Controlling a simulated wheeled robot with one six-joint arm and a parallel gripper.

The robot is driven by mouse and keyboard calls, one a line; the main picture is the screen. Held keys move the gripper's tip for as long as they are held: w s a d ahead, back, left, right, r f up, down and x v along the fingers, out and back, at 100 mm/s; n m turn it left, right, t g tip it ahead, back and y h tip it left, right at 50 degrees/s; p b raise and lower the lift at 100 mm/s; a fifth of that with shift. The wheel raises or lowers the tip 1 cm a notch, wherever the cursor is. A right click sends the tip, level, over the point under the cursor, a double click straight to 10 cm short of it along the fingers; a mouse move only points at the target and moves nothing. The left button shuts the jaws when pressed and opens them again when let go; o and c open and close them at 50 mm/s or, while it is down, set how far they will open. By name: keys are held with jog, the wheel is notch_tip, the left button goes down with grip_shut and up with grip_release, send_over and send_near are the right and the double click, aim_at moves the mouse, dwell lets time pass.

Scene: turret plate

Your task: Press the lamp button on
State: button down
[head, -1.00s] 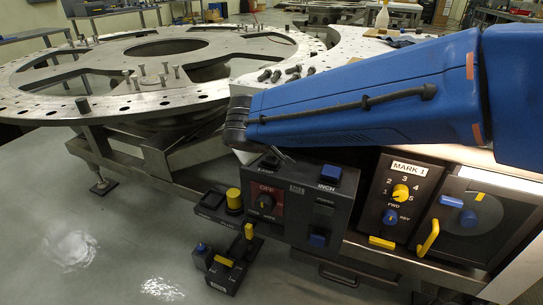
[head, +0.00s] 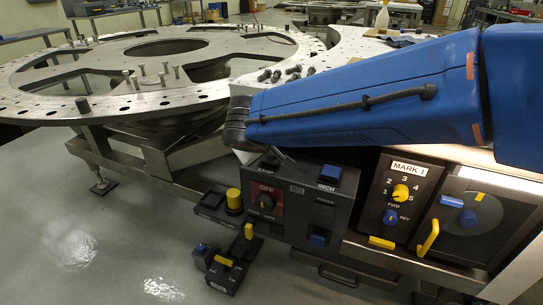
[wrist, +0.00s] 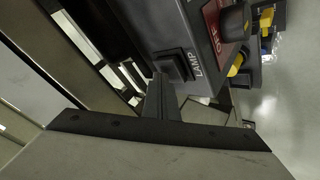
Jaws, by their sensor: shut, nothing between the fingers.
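The lamp button (wrist: 172,65) is a dark square cap beside the "LAMP" label on the black control box. My gripper (wrist: 161,82) is shut and empty, and its narrow fingertips are at the button's near edge in the wrist view. I cannot tell whether they touch it. In the head view my gripper (head: 284,155) is small and dark at the top left corner of the control box (head: 312,205). The button there is mostly lost against the dark fingers. The button's face shows no glow in the wrist view.
The same box carries a red-plated "OFF" knob (head: 267,199) and a blue "INCH" button (head: 331,173). A yellow mushroom button (head: 234,199) is to the left. The "MARK 1" panel (head: 402,195) is at the right. A large metal turret plate (head: 130,108) lies behind.

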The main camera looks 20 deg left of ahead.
aim_at(271, 160)
jog(key=shift+f, duration=0.55)
dwell(0.5)
jog(key=shift+r, duration=3.4)
